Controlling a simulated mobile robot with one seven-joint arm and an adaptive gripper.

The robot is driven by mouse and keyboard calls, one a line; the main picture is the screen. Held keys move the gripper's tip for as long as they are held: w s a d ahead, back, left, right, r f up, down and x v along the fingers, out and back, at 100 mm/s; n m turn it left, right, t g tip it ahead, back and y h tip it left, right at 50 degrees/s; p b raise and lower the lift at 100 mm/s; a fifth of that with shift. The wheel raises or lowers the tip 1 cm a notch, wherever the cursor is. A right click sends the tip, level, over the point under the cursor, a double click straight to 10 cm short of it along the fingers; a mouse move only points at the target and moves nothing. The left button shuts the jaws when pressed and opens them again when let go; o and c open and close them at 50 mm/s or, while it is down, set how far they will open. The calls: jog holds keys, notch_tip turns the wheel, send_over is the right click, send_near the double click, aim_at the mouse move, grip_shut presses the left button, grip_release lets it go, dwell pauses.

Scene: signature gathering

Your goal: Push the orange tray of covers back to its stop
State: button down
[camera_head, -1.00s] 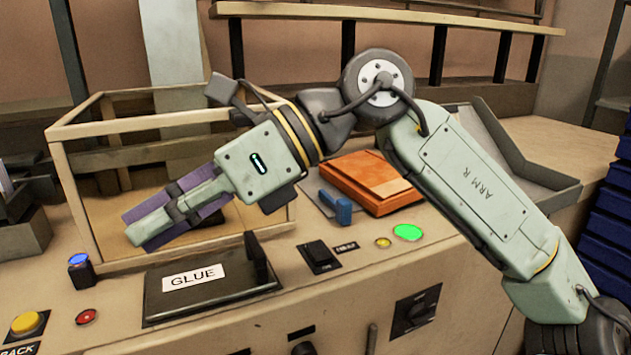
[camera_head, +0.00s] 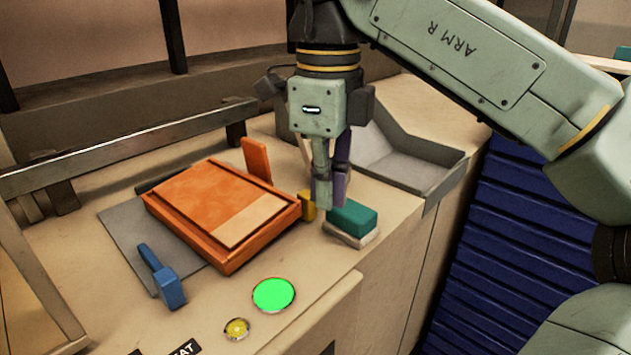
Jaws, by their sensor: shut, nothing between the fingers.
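The orange tray (camera_head: 252,246) sits on the bench top, partly over a flat grey plate (camera_head: 118,222). An orange cover with a pale patch (camera_head: 240,222) lies in it. A small upright orange tab (camera_head: 257,160) stands at its far right side. My gripper (camera_head: 328,202) is shut and points down, just right of the tray, near a small yellow block (camera_head: 307,206). I cannot tell whether its fingertips touch the block or the bench. A blue stop-like piece (camera_head: 163,278) stands on the plate, left of the tray's near side.
A teal block on a pale base (camera_head: 351,221) sits close right of my gripper. A grey open chute (camera_head: 405,172) lies behind. A green button (camera_head: 273,295) and a yellow button (camera_head: 237,328) are in front. A metal rail (camera_head: 120,152) runs behind the tray.

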aim_at(265, 212)
notch_tip(265, 212, down, 7)
jog(key=shift+f, duration=0.1)
jog(key=a, duration=0.1)
jog(key=w+a+p, duration=0.1)
jog(key=a, duration=0.1)
jog(key=shift+w+p, duration=0.15)
jog(key=shift+p, duration=0.15)
jog(key=shift+w+a+f, duration=0.15)
jog(key=shift+w+a, duration=0.1)
jog(key=shift+a, duration=0.1)
jog(key=a, duration=0.1)
jog(key=w+a, duration=0.1)
jog(key=a, duration=0.1)
jog(key=w+a, duration=0.1)
jog(key=shift+w+a, duration=0.1)
jog(key=shift+a, duration=0.3)
